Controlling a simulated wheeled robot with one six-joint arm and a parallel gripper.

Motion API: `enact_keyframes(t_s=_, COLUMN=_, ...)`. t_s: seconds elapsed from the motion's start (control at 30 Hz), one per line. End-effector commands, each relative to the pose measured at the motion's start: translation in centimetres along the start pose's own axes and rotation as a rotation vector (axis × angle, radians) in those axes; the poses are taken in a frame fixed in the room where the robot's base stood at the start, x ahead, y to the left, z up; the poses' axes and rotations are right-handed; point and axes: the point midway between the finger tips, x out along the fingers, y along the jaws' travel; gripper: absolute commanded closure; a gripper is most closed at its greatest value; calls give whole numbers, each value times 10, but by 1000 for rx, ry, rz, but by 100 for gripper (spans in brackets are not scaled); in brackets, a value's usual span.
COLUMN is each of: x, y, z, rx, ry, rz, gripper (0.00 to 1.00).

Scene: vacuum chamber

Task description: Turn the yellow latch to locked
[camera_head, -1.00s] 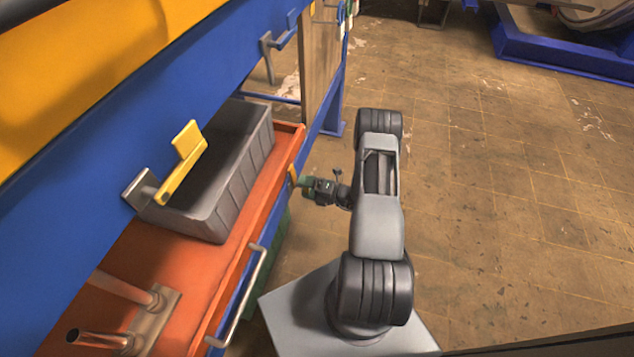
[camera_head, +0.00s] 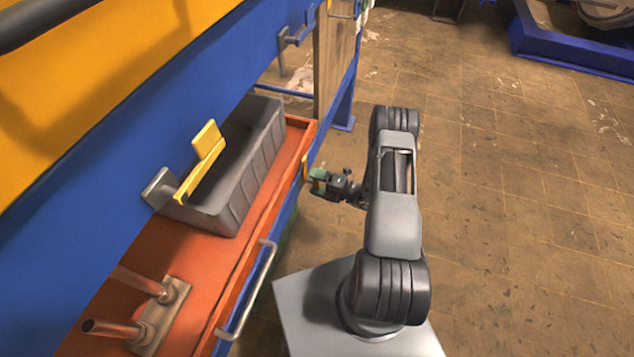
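The yellow latch (camera_head: 200,168) is mounted on a grey bracket (camera_head: 160,188) on the blue frame at the left. Its bar slants up to the right and ends in a flat yellow tab, in front of a grey bin. My gripper (camera_head: 310,181) is at the end of my folded arm, to the right of the latch and beyond the red shelf's edge, well apart from the latch. Its green fingers point left toward the shelf edge. They are too small to tell whether they are open or shut.
The grey bin (camera_head: 262,165) stands on the red shelf (camera_head: 215,262). A metal handle (camera_head: 250,292) sticks out from the shelf's front. A second grey bracket (camera_head: 288,46) is farther along the blue frame.

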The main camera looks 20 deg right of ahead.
Motion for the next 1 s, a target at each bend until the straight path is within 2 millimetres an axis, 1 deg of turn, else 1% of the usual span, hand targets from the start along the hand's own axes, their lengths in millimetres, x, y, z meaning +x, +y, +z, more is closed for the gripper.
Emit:
enact_keyframes(t_s=0.03, x=0, y=0, z=0, rx=-1, ry=0, rz=0, gripper=7)
enact_keyframes(t_s=0.1, x=0, y=0, z=0, rx=-2, ry=0, rz=0, gripper=1)
enact_keyframes(t_s=0.13, x=0, y=0, z=0, rx=-2, ry=0, rz=0, gripper=0)
enact_keyframes(t_s=0.37, x=-2, y=0, z=1, rx=-4, ry=-1, rz=0, gripper=0)
enact_keyframes(t_s=0.47, x=-10, y=1, z=1, rx=-4, ry=-4, rz=0, gripper=0)
enact_keyframes(t_s=0.57, x=-25, y=1, z=2, rx=-4, ry=-7, rz=0, gripper=0)
enact_keyframes(t_s=0.8, x=-74, y=1, z=2, rx=-4, ry=-7, rz=0, gripper=0)
enact_keyframes(t_s=1.0, x=-110, y=1, z=1, rx=-4, ry=-5, rz=0, gripper=0)
